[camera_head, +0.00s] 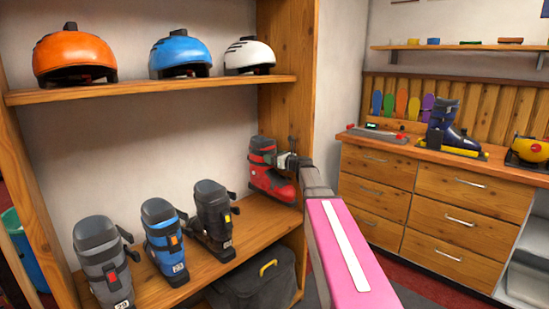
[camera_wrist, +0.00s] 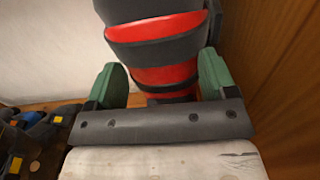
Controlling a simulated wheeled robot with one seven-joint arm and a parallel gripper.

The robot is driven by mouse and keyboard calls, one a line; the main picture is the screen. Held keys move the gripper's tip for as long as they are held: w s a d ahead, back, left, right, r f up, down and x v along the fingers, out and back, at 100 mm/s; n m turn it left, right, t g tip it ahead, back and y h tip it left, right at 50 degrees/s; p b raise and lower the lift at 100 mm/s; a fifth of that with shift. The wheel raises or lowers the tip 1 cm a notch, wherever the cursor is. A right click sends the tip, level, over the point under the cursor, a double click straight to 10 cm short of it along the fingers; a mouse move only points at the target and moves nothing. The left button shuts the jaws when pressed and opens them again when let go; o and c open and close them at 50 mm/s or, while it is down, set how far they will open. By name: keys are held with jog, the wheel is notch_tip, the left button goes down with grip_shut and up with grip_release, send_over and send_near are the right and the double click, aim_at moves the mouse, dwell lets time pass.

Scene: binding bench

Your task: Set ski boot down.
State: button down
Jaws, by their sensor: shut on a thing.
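A red ski boot with a black cuff (camera_head: 270,178) is upright at the right end of the lower wooden shelf (camera_head: 262,220), close to the shelf unit's right side wall. My gripper (camera_head: 287,160) is at the boot's upper part. In the wrist view the red and black boot (camera_wrist: 165,72) fills the gap between the two green fingers of my gripper (camera_wrist: 164,85), which are shut on it. The boot's sole looks to be at shelf level, but I cannot tell whether it touches. The lower boot is hidden in the wrist view.
A black boot (camera_head: 212,215), a blue boot (camera_head: 163,240) and a grey boot (camera_head: 101,262) stand left of the red one. Helmets sit on the upper shelf (camera_head: 150,90). A black bag (camera_head: 255,280) lies below. A workbench (camera_head: 430,155) with a navy boot (camera_head: 446,125) stands right.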

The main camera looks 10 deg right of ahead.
aim_at(273, 171)
jog(key=shift+f, duration=3.65)
grip_release()
jog(key=shift+f, duration=0.15)
